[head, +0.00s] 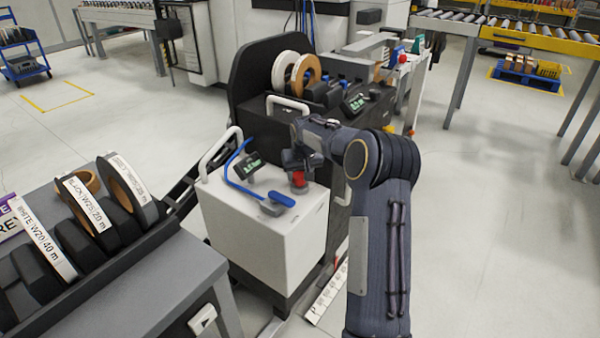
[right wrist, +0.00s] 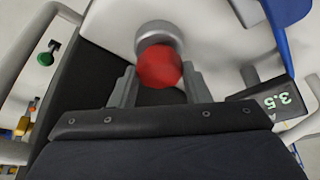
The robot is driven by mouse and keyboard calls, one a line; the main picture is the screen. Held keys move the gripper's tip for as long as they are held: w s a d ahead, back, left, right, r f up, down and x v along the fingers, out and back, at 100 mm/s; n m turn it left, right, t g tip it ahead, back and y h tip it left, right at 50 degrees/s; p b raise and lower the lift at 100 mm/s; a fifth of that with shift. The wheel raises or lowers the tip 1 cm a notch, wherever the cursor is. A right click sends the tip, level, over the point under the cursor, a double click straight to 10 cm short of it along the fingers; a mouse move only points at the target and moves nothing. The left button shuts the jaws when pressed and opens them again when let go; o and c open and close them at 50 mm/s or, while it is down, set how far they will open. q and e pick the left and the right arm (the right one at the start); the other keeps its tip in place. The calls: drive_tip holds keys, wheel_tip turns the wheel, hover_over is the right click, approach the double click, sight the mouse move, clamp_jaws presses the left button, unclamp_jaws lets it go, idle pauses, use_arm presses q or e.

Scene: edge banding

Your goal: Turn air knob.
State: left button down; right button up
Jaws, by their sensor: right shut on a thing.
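The red air knob (head: 298,180) is on the top of the white machine cabinet (head: 262,236). In the right wrist view the red knob (right wrist: 158,66) sits on a round grey base, between the two fingers. My right gripper (head: 300,162) reaches down to it from above. In the right wrist view the gripper (right wrist: 161,82) is shut on the knob. A small display with green digits (head: 250,166) stands left of the knob; it also shows in the right wrist view (right wrist: 282,100). My left gripper is not in view.
A blue lever handle (head: 278,200) lies on the cabinet top close to the knob. A white tubular handle (head: 221,150) rises at its left edge. A rack of labelled tape rolls (head: 88,206) stands at left.

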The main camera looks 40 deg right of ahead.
drive_tip(key=m+p, duration=0.1)
drive_tip(key=m, duration=0.1)
drive_tip(key=m+g+h+p, duration=0.1)
drive_tip(key=m, duration=0.1)
drive_tip(key=shift+w+a+r, duration=0.1)
drive_tip(key=shift+a+r, duration=0.05)
drive_tip(key=m+p, duration=0.1)
drive_tip(key=m, duration=0.1)
drive_tip(key=m+g+h+p, duration=0.1)
drive_tip(key=m, duration=0.1)
drive_tip(key=shift+w+m+g, duration=0.1)
drive_tip(key=shift+m+g, duration=0.2)
drive_tip(key=shift+m, duration=0.1)
drive_tip(key=m+g+p, duration=0.1)
drive_tip(key=m, duration=0.1)
drive_tip(key=m+g+p, duration=0.1)
drive_tip(key=m+p, duration=0.1)
drive_tip(key=m, duration=0.1)
drive_tip(key=shift+w+h+p, duration=0.1)
drive_tip(key=shift+h+p, duration=0.2)
drive_tip(key=shift+m+g+p, duration=0.5)
drive_tip(key=shift+m+p, duration=0.2)
drive_tip(key=shift+m, duration=0.6)
drive_tip(key=o, duration=1)
